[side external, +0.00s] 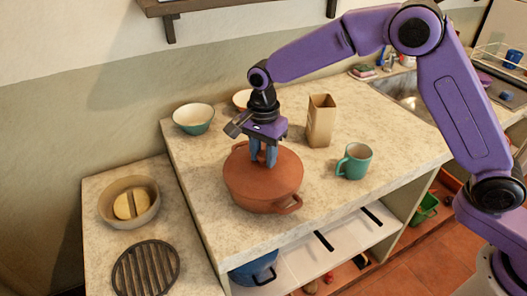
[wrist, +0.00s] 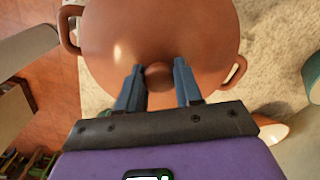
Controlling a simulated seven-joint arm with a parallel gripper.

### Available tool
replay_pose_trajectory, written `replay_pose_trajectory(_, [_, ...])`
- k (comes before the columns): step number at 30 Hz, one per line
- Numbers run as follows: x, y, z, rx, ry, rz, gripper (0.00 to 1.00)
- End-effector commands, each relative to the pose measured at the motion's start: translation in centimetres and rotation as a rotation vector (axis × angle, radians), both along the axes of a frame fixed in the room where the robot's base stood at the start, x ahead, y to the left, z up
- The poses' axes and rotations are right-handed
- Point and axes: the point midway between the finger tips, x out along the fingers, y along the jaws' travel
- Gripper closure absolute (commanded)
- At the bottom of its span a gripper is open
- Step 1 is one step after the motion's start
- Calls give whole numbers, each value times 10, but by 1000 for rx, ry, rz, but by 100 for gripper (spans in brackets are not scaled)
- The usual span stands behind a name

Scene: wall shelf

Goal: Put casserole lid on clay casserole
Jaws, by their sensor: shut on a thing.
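The clay casserole (side external: 262,200) is a round terracotta pot with side handles, standing on the stone counter. The casserole lid (side external: 285,165), of the same reddish brown, lies over its top and looks level; I see no clear gap at the rim. My gripper (side external: 264,160) points down from above with its blue fingers at the lid's middle. In the wrist view the lid (wrist: 160,30) fills the upper middle, with the pot's handles (wrist: 68,30) showing at both sides. The fingers stand on either side of the lid's round knob (wrist: 157,76), shut on it.
A teal bowl (side external: 194,118) and an orange-rimmed bowl (side external: 241,98) stand behind the casserole. A brown carton (side external: 320,121) and a teal mug (side external: 354,162) stand to its right. A bowl with a tan item (side external: 130,203) and a dark grate (side external: 146,268) are at left.

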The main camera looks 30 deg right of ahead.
Motion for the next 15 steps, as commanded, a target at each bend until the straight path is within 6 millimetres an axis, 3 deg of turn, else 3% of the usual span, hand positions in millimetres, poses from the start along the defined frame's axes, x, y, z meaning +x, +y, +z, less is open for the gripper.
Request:
replay_pose_trajectory(9, [0,0,0,1,-2,0,100])
replay_pose_trajectory(10, [0,0,0,0,-1,0,58])
replay_pose_trajectory(12, [0,0,0,0,-1,0,36])
replay_pose_trajectory(15, [0,0,0,0,-1,0,35])
